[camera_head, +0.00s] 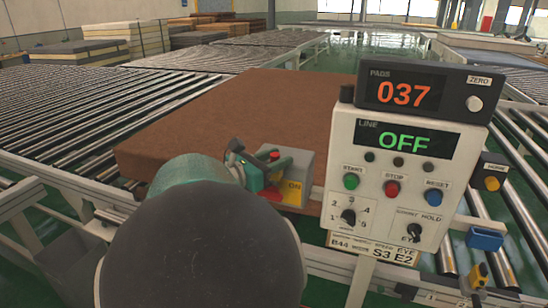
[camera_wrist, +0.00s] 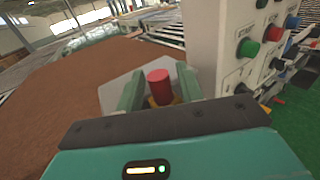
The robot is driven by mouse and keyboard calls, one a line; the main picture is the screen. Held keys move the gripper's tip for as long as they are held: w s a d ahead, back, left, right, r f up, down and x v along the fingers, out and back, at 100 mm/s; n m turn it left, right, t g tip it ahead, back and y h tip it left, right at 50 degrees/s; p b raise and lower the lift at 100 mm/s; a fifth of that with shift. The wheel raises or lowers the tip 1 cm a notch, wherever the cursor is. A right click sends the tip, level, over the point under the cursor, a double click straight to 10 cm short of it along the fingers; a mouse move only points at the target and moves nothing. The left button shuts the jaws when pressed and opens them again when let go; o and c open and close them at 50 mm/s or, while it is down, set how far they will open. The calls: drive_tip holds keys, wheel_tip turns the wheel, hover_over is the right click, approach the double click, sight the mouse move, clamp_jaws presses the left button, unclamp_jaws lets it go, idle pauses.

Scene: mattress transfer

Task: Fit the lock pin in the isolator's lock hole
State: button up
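The isolator (camera_head: 303,163) is a grey box with a yellow plate marked ON, at the middle of the head view. Its grey face (camera_wrist: 113,92) lies behind the fingers in the wrist view. My teal gripper (camera_head: 262,166) is right at the box's left side. In the wrist view its fingers (camera_wrist: 160,88) stand close on both sides of a red cylinder, which looks like the lock pin (camera_wrist: 158,86), with yellow at its base. The red top also shows in the head view (camera_head: 273,155). The lock hole and the pin's lower end are hidden.
A control post (camera_head: 385,245) stands just right of the isolator, with an OFF display, buttons and knobs. A readout (camera_head: 405,92) showing 037 sits on top. A brown mattress (camera_head: 215,115) lies behind on roller conveyors (camera_head: 60,120). A small blue holder (camera_head: 485,238) is at right.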

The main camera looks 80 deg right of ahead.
drive_tip(key=shift+o, duration=0.5)
drive_tip(key=v, duration=1.3)
drive_tip(key=shift+w+a, duration=0.25)
drive_tip(key=shift+a, duration=0.1)
drive_tip(key=w+a+f+m+t+y, duration=0.3)
drive_tip(key=a+f+t, duration=0.1)
drive_tip(key=a, duration=0.4)
drive_tip(key=w+a+f+m+t+y, duration=0.2)
drive_tip(key=a+f+t+y, duration=0.15)
drive_tip(key=a, duration=0.45)
drive_tip(key=w+a+f+m+t+y, duration=0.3)
drive_tip(key=a+t+y, duration=0.15)
drive_tip(key=a, duration=0.35)
drive_tip(key=w+a+r+m+t+y, duration=0.1)
drive_tip(key=w+a+m+t+y, duration=0.1)
drive_tip(key=a, duration=0.9)
drive_tip(key=shift+w+a+m+t+y, duration=0.2)
drive_tip(key=shift+m+t+y, duration=0.3)
drive_tip(key=shift+t+y, duration=0.45)
drive_tip(key=shift+c, duration=1)
